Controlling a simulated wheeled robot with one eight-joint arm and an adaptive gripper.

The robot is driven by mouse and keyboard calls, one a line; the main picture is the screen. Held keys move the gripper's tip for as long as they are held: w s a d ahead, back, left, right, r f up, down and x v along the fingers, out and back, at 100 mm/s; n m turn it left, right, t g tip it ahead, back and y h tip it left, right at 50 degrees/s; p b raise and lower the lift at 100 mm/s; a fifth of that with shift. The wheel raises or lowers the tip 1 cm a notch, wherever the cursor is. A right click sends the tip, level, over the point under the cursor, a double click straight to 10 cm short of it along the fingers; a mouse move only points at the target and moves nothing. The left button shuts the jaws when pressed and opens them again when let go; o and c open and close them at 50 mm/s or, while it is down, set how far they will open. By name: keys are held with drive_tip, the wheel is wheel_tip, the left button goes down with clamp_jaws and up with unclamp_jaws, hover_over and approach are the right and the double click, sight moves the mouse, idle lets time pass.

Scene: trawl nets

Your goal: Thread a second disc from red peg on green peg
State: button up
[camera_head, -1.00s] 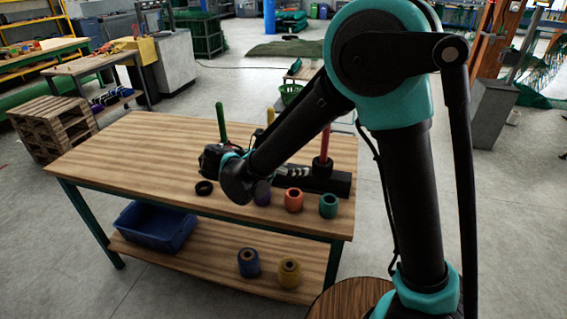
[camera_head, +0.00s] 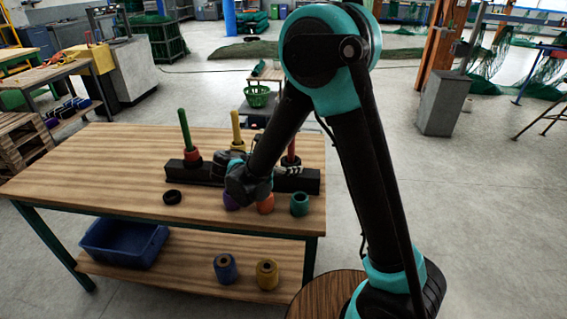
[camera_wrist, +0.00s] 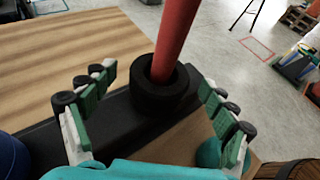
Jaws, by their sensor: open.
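The red peg (camera_head: 291,152) stands upright at the right end of a black base. A black disc (camera_wrist: 160,100) sits around its foot; whether there is more than one cannot be told. My gripper (camera_wrist: 158,82) is open, its green-padded fingers on either side of the red peg and black disc, apart from the disc. In the head view my gripper (camera_head: 285,172) is low by the red peg and partly hides its foot. The green peg (camera_head: 185,130) stands at the base's left end with a reddish disc (camera_head: 193,157) at its foot.
A yellow peg (camera_head: 236,128) stands between them, partly behind my arm. A loose black ring (camera_head: 172,196) lies on the wooden table (camera_head: 90,170).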

drive_tip(key=shift+c, duration=0.4)
drive_tip(key=c, duration=1.3)
drive_tip(key=shift+o, duration=0.2)
wheel_tip(320, 180, up, 22)
drive_tip(key=shift+f, duration=0.2)
idle(1.2)
idle(0.4)
